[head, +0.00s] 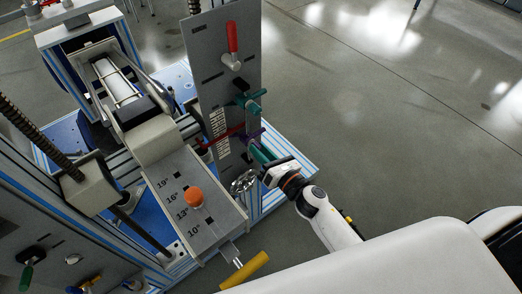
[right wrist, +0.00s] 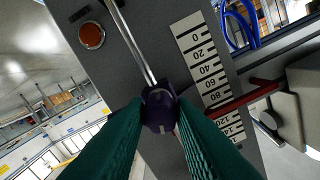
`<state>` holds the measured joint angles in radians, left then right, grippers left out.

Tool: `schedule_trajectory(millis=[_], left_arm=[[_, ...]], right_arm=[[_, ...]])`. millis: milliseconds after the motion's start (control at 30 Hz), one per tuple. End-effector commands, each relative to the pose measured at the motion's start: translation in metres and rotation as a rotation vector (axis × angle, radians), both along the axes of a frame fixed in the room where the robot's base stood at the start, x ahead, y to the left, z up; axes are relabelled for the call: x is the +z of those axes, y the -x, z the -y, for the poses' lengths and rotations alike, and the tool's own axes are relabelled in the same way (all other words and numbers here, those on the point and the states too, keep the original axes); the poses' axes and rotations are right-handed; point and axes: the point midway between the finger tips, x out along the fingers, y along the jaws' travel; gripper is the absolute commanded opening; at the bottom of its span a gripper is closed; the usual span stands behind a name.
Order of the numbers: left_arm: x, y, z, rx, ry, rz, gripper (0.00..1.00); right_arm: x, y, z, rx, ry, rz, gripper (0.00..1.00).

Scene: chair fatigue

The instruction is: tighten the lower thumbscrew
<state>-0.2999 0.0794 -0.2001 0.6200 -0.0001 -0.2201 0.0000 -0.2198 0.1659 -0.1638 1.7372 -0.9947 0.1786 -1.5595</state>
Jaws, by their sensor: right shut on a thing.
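A dark purple thumbscrew knob (right wrist: 160,108) sits on the slotted face of a grey upright plate (right wrist: 115,70). I take it as the lower thumbscrew. In the head view the purple knob (head: 247,136) is small and partly hidden by my fingers. My right gripper (head: 256,148) reaches in from the lower right. Its teal fingers are shut on the purple knob, one on each side. My left gripper is not in view.
A red pointer bar (right wrist: 245,99) crosses a white scale (right wrist: 208,65) beside the knob. A red lever (head: 232,38) is high on the plate. An orange knob (head: 194,197) and a yellow handle (head: 245,271) are on the lower arm. Open floor lies to the right.

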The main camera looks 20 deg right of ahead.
Motion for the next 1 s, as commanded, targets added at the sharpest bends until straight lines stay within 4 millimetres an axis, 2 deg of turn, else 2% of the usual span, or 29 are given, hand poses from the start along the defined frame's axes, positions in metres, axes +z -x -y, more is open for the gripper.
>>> schedule_trajectory(millis=[1000], left_arm=[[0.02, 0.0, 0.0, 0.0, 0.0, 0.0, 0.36]], right_arm=[[0.001, 0.0, 0.001, -0.001, -0.909, -0.331, 0.0]])
